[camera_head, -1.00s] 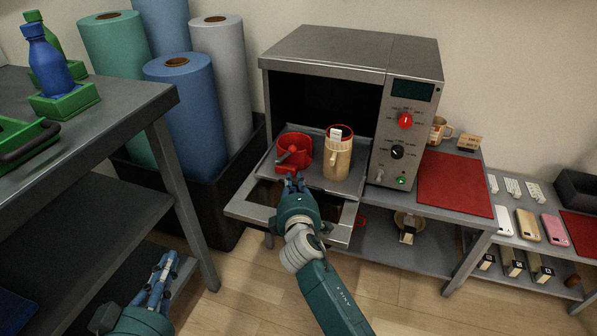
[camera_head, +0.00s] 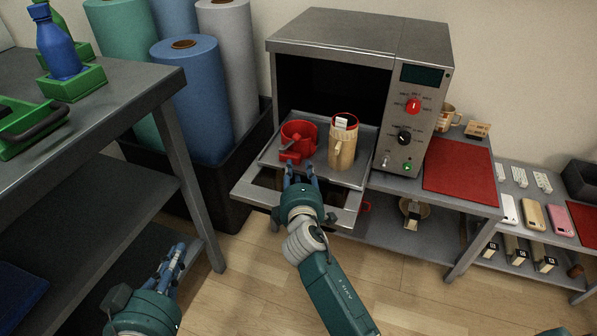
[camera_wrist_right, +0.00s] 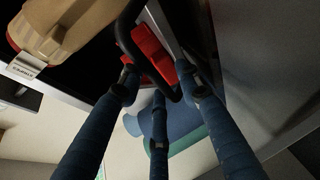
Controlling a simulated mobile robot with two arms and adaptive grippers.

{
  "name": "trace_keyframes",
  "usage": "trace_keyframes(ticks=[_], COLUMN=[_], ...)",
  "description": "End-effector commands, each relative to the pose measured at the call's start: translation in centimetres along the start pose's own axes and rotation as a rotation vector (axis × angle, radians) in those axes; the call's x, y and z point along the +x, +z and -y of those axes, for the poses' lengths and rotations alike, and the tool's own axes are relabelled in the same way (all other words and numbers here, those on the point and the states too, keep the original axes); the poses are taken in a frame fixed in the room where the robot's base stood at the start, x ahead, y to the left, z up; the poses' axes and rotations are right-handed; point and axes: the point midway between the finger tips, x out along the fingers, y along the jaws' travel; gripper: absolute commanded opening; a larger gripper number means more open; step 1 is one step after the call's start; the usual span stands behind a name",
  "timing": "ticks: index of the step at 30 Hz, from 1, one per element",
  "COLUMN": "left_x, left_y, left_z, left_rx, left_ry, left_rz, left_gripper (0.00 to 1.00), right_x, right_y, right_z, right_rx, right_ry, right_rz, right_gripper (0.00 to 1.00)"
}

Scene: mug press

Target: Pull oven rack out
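The oven rack (camera_head: 318,175) is a grey tray drawn partly out of the steel oven (camera_head: 345,35). In the right wrist view, a dark curved handle (camera_wrist_right: 128,35) passes between the open fingers (camera_wrist_right: 158,85). Whether the fingers touch it is unclear. My left gripper (camera_head: 172,262) is low at the left, away from the oven; its finger gap is unclear.
The open oven door (camera_head: 345,214) lies below the rack. A grey table (camera_head: 95,110) stands at the left, with rolls (camera_head: 190,95) behind it. A red mat (camera_head: 460,170) lies right of the oven. The floor in front is free.

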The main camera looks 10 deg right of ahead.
Motion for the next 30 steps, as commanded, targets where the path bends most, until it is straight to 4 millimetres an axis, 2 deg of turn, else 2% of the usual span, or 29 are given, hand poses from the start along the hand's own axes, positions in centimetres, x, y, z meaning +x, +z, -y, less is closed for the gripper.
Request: trace_keyframes(ticks=[5, 8, 21, 25, 30], left_x=[0.0, 0.0, 0.0, 0.0, 0.0], left_y=[0.0, 0.0, 0.0, 0.0, 0.0], left_z=[-0.1, -0.1, 0.0, 0.0, 0.0], left_rx=[0.0, 0.0, 0.0, 0.0, 0.0], left_ry=[0.002, 0.001, 0.001, 0.001, 0.001], left_rz=[0.001, 0.0, 0.0, 0.0, 0.0], left_gripper=[0.0, 0.0, 0.0, 0.0, 0.0], right_x=[-0.4, -1.5, -10.2, -11.5, -12.1], right_y=[-0.1, -0.1, 0.0, 0.1, 0.0], right_z=[-0.1, 0.0, 0.1, 0.1, 0.0], right_rx=[0.001, 0.002, 0.001, 0.0, 0.0], right_ry=[0.001, 0.001, -0.002, -0.001, 0.0], right_rz=[-0.002, -0.002, -0.001, 0.001, 0.0], right_gripper=[0.34, 0.34, 0.34, 0.34, 0.34])
